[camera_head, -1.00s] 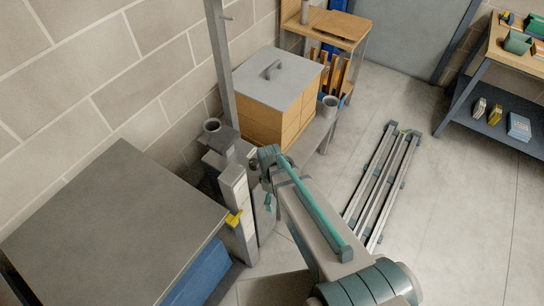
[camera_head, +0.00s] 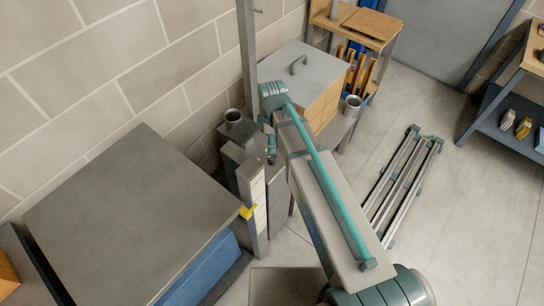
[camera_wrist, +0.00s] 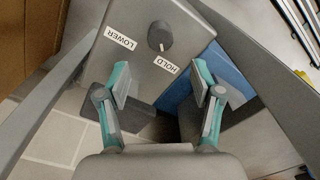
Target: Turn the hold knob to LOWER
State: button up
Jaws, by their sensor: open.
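The dark round hold knob (camera_wrist: 160,36) sits on a grey panel (camera_wrist: 185,28) in the upper middle of the wrist view. A small pale mark shows on its lower side, facing the HOLD label (camera_wrist: 167,65). The LOWER label (camera_wrist: 120,38) is to the knob's left. My gripper (camera_wrist: 162,82) is open and empty, its two teal-backed fingers apart below the knob in the picture and not touching it. In the head view my arm hides most of the gripper, and I cannot make out the knob there.
A grey upright post (camera_head: 247,55) stands by the block wall. A wooden box with a grey lid (camera_head: 305,70) is behind my arm. A grey-topped cabinet (camera_head: 130,215) fills the left front. Metal rails (camera_head: 405,185) lie on the floor at right, with clear floor around them.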

aim_at(272, 156)
jog(key=shift+s+f+p, duration=0.1)
jog(key=shift+f+p, duration=1.25)
jog(key=shift+f, duration=3.7)
jog(key=shift+c, duration=0.2)
jog(key=c, duration=1.1)
